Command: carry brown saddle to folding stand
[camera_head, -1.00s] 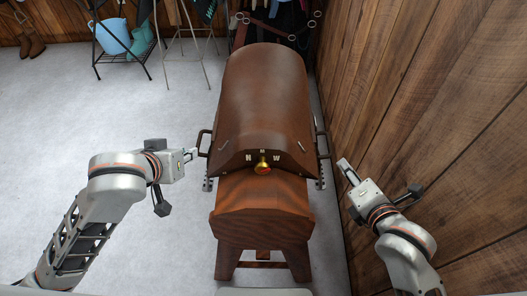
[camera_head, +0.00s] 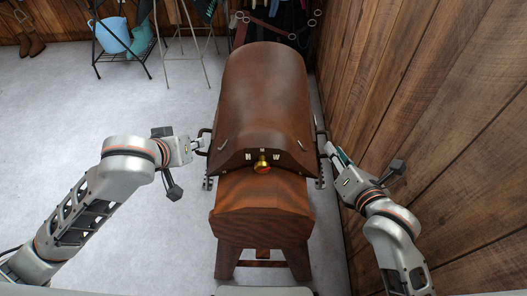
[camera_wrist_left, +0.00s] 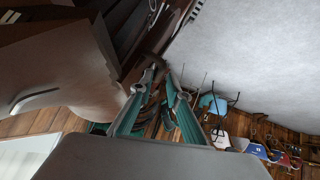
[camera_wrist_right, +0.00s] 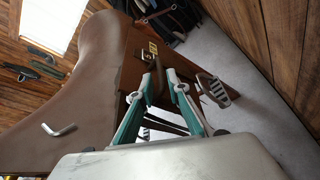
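The brown saddle (camera_head: 264,95) sits on a wooden saddle rack (camera_head: 262,200), with a dark handle on each side. My left gripper (camera_head: 197,143) is at the left handle (camera_head: 204,138); its teal fingers (camera_wrist_left: 160,82) are apart, with the dark handle just beyond or between the tips. My right gripper (camera_head: 330,150) is at the right handle (camera_head: 322,140); its fingers (camera_wrist_right: 163,72) are also apart near the handle. I cannot tell whether either touches. A thin-legged stand (camera_head: 183,32), apparently the folding stand, is at the back left, its top cut off.
A black rack (camera_head: 98,50) with a light blue bucket (camera_head: 116,36) stands back left, near brown boots (camera_head: 36,45). A wooden wall (camera_head: 430,110) runs close on the right. Tack hangs behind the saddle. The floor (camera_head: 110,105) at left is clear.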

